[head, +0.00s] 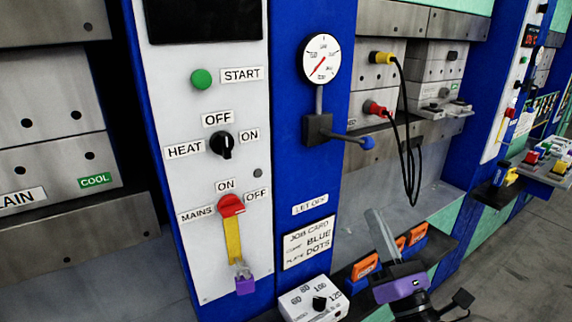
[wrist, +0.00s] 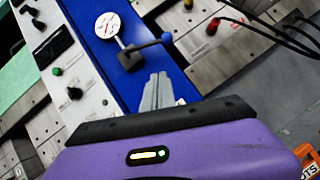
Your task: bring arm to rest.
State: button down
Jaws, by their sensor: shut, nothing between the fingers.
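My gripper (head: 373,214) shows at the lower middle right of the head view, with a purple body and grey fingers pointing up. The fingers are together and hold nothing. In the wrist view the gripper (wrist: 158,78) is at the centre, its fingers side by side in front of the blue press column. In the head view it is in front of the grey area to the right of the job card (head: 309,242), apart from the panel.
A blue-knobbed lever (head: 367,143) and a round gauge (head: 321,59) are on the blue column. Black cables (head: 410,165) hang from the yellow and red plugs. Orange blocks (head: 365,266) sit on a ledge behind my gripper. A white dial box (head: 314,300) is at its left.

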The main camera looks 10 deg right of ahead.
jog(key=s+a+f+m+g, duration=0.2)
jog(key=s+f+m, duration=0.4)
jog(key=s+m, duration=0.4)
jog(key=s+a+f+m+g, duration=0.2)
jog(key=s+f+m+g, duration=0.2)
jog(key=s+m, duration=0.6)
jog(key=s+a+f+m+g+h, duration=0.1)
jog(key=s+a+f+m+g, duration=0.2)
jog(key=s+f+m, duration=0.5)
jog(key=s+m, duration=0.2)
jog(key=s, duration=0.7)
jog(key=shift+m, duration=0.4)
